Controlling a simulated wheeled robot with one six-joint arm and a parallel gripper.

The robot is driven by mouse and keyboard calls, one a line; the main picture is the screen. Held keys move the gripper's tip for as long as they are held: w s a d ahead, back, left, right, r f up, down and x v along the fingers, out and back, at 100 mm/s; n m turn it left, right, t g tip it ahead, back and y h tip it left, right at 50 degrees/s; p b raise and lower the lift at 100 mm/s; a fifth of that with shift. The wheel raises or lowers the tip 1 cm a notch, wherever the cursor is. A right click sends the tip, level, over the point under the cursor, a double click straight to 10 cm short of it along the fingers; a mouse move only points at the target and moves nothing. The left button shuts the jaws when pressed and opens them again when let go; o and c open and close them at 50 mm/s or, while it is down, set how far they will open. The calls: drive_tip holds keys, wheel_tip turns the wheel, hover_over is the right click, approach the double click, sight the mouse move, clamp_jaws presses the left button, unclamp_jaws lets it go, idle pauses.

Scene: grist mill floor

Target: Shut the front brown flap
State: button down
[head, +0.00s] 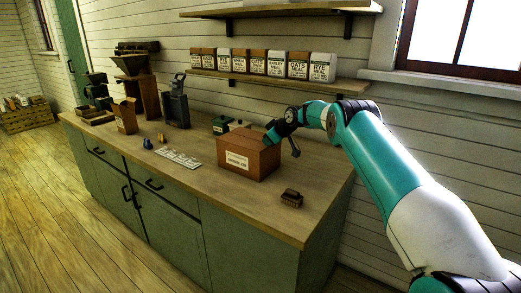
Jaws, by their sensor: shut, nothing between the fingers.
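A brown box (235,162) with a white label on its front stands on the right half of the wooden counter (200,200). Its top (245,146) looks mostly covered by brown panels. I cannot make out the front flap as a separate piece or tell its exact angle. My gripper (267,141) is shut and empty at the back right part of the box's top. I cannot tell whether it touches the box. My dark wrist hides part of the box's far right edge.
A brush (291,198) lies right of the box, near the counter's front edge. White cards (178,158) and small blue and yellow items lie to the left. A dark green tin (220,125) stands behind. A shelf (270,77) of bags hangs above.

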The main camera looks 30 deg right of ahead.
drive_tip(key=shift+w+d+f+y, duration=0.1)
drive_tip(key=shift+d+f+y, duration=0.15)
drive_tip(key=shift+f+y, duration=0.15)
drive_tip(key=shift+w+d+f, duration=0.1)
drive_tip(key=shift+d+f, duration=0.05)
drive_tip(key=shift+f, duration=0.05)
idle(0.4)
